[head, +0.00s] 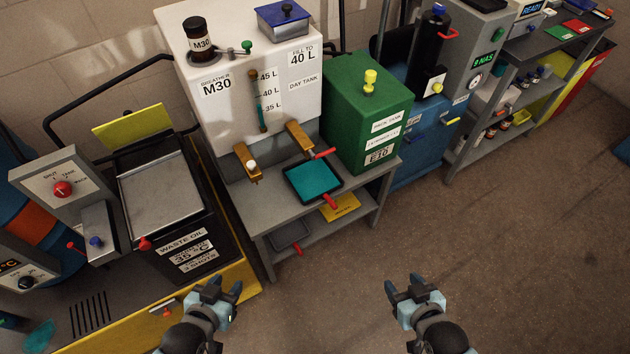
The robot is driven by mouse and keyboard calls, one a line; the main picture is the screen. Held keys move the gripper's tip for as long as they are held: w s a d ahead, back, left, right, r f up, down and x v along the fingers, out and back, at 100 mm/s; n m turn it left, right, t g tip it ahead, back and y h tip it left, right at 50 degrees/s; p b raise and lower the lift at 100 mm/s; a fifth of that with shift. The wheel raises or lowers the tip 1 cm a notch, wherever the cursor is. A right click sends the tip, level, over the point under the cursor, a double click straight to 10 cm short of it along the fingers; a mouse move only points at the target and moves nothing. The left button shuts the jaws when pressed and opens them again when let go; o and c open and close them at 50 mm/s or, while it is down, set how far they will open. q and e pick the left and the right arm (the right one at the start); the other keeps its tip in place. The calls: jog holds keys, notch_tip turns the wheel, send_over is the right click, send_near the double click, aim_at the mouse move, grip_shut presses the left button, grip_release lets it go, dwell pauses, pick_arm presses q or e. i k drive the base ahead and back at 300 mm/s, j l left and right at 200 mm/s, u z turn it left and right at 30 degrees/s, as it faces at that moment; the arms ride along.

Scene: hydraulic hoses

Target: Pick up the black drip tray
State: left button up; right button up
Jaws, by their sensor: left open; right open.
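A black-rimmed tray (290,191) with a teal inside sits on the grey stand's top, below the brass taps of the white day tank. A red handle (330,201) sticks out at its front. A second, dark grey tray (290,234) with a red handle (298,250) lies on the stand's lower shelf, partly under the top's edge. I cannot tell for sure which one is the black drip tray. My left gripper (216,286) is open and empty at the lower middle, in front of the stand. My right gripper (413,285) is open and empty over the floor, apart from both trays.
The white day tank (245,80) and green pack tank (368,110) stand behind the tray. Two brass taps (300,138) overhang near it. A yellow card (342,208) lies on the lower shelf. The waste oil bin (185,250) is at left. The floor at right is clear.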

aim_at(312, 181)
jog(key=i+l, duration=0.4)
jog(key=l, duration=0.15)
jog(key=i+l, duration=0.4)
jog(key=l, duration=0.15)
jog(key=i+l+u, duration=0.1)
jog(key=u, duration=0.35)
jog(key=l+u, duration=0.1)
jog(key=u, duration=0.4)
jog(key=l+u, duration=0.2)
jog(key=u, duration=0.9)
jog(key=i+l, duration=0.05)
